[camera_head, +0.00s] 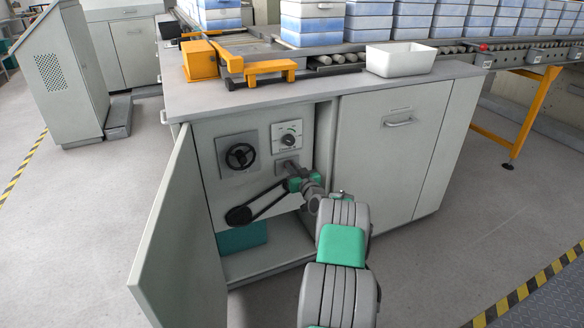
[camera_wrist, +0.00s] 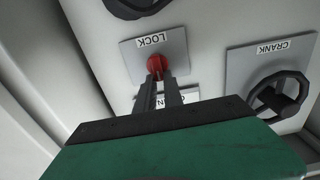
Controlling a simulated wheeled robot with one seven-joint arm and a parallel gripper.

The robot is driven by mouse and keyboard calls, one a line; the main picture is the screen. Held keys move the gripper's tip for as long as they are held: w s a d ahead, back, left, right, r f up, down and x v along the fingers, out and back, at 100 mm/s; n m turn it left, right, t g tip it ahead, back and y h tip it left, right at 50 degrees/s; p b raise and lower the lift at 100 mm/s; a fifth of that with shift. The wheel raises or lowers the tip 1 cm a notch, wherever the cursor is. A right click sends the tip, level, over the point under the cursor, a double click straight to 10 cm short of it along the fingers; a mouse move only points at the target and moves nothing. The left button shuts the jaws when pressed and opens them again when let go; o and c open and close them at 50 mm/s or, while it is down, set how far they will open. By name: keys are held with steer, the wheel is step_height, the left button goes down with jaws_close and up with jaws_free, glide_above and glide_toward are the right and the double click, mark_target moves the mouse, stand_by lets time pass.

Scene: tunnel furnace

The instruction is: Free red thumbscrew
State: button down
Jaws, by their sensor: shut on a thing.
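The red thumbscrew (camera_wrist: 156,63) sits on a metal plate labelled LOCK (camera_wrist: 178,46) in the wrist view. My gripper (camera_wrist: 158,76) is at the thumbscrew, its two dark fingers shut on it. The finger ends partly cover the thumbscrew's lower side. In the head view my gripper (camera_head: 284,166) reaches into the open cabinet, just below a plate with a round dial (camera_head: 287,136). The thumbscrew cannot be made out there, as my arm and gripper are in front.
A crank wheel (camera_wrist: 279,96) is at the right of the wrist view. In the head view a black handwheel (camera_head: 241,156) is left of the dial. The open cabinet door (camera_head: 172,237) stands left of my arm. A white bin (camera_head: 400,59) rests on the countertop.

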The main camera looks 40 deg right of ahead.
steer(key=shift+m, duration=0.3)
steer(key=shift+d+f+m+b, duration=0.1)
steer(key=shift+f+m+b, duration=0.35)
steer(key=shift+m, duration=5.15)
steer(key=shift+f+m+b, duration=0.2)
steer(key=shift+f+m, duration=0.5)
steer(key=shift+m, duration=4.9)
steer(key=shift+d+f+m+b, duration=0.1)
steer(key=shift+f+m+b, duration=0.35)
steer(key=shift+m, duration=5.15)
steer(key=shift+f, duration=0.2)
steer(key=c, duration=1.5)
jaws_free()
